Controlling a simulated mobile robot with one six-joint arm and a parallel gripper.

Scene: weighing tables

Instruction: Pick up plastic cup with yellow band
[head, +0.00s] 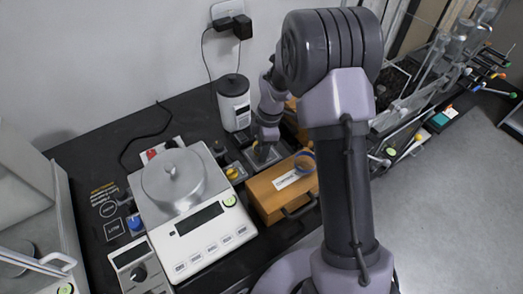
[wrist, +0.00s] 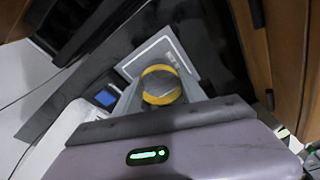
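The plastic cup with the yellow band (wrist: 161,86) shows in the wrist view as a yellow ring around a greyish, clear middle. It lies between the two fingers of my gripper (wrist: 160,90), which come close to it on both sides. I cannot tell whether the fingers press on it. Behind it is a light grey square plate. In the head view my gripper (head: 263,151) points down just left of the wooden box, over a grey plate. The cup cannot be made out clearly there, as my gripper and arm cover that spot.
A wooden box (head: 275,201) with a white label stands close to the right of my gripper. A white balance (head: 213,246) with a round metal pan (head: 173,176) is to the left. A white cylindrical device (head: 234,103) stands behind, by the wall. Free dark tabletop lies at the back left.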

